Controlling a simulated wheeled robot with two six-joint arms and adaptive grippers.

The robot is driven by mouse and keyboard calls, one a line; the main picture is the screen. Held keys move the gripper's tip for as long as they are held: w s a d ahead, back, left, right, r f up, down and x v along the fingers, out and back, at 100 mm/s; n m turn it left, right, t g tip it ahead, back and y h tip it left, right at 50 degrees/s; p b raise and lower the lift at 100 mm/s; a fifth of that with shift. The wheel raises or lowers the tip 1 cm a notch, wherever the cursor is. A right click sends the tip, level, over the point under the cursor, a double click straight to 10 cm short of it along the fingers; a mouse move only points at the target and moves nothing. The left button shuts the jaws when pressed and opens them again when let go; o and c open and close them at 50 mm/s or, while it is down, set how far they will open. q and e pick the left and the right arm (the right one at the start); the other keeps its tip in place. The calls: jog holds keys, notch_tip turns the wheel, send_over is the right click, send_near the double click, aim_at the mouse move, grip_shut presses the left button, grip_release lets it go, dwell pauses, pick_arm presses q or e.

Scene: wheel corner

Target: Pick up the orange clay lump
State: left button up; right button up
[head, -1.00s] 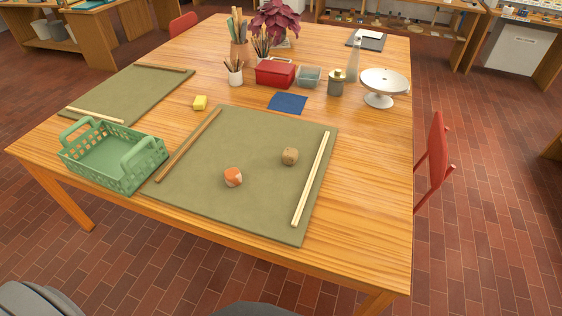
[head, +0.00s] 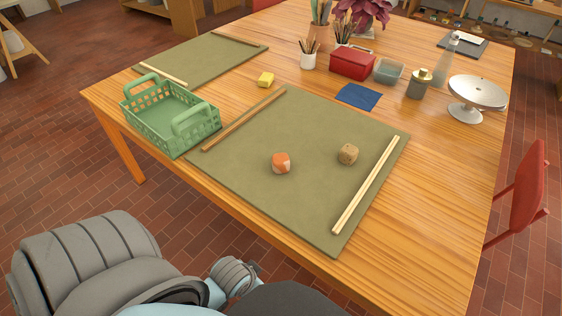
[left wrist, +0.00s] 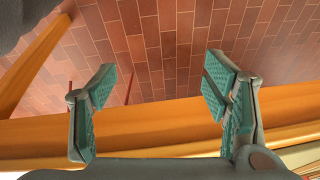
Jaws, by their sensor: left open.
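The orange clay lump (head: 281,162), with pale patches, sits on the green mat (head: 300,213) nearest me in the head view. A tan clay lump (head: 348,154) sits on the same mat to its right. My left gripper (left wrist: 158,92) shows in the left wrist view with its two green-padded fingers wide apart and nothing between them. Beyond it are the table's wooden edge and the brick floor; no clay lump shows there. In the head view a grey arm of mine fills the lower left, and no gripper fingers show. My right gripper is in neither view.
A green basket (head: 172,149) stands left of the mat. Wooden strips (head: 366,185) lie along the mat's sides. A red chair (head: 521,196) is at the right.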

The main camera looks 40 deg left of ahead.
pick_arm(q)
jog(key=w+a+r+n, duration=0.1)
jog(key=w+a+r, duration=0.1)
jog(key=w, duration=0.4)
jog(key=w+a+r+n+y+b, duration=0.1)
jog(key=w+a+r+n, duration=0.1)
jog(key=w+r, duration=0.2)
jog(key=w+a+r+n, duration=0.1)
jog(key=w+a+r, duration=0.1)
jog(key=w, duration=0.5)
jog(key=shift+w+a+r+n+t+y, duration=0.1)
jog(key=shift+w+r+n+t+y, duration=0.05)
jog(key=shift+r, duration=0.25)
jog(key=shift+w+a+r+n+t+y, duration=0.1)
jog(key=shift+w+r+n+t+y, duration=0.05)
jog(key=shift+r, duration=0.25)
jog(key=w+a+r+n, duration=0.3)
jog(key=w+a+r, duration=0.15)
jog(key=w, duration=0.25)
jog(key=n, duration=0.2)
send_near(281, 159)
jog(key=shift+n+y, duration=0.3)
jog(key=b+x, duration=0.3)
jog(key=x, duration=0.2)
jog(key=b+x, duration=0.3)
jog(key=x, duration=0.3)
jog(key=shift+w+d+f, duration=0.1)
jog(key=shift+d+f, duration=0.05)
jog(key=shift+f, duration=0.2)
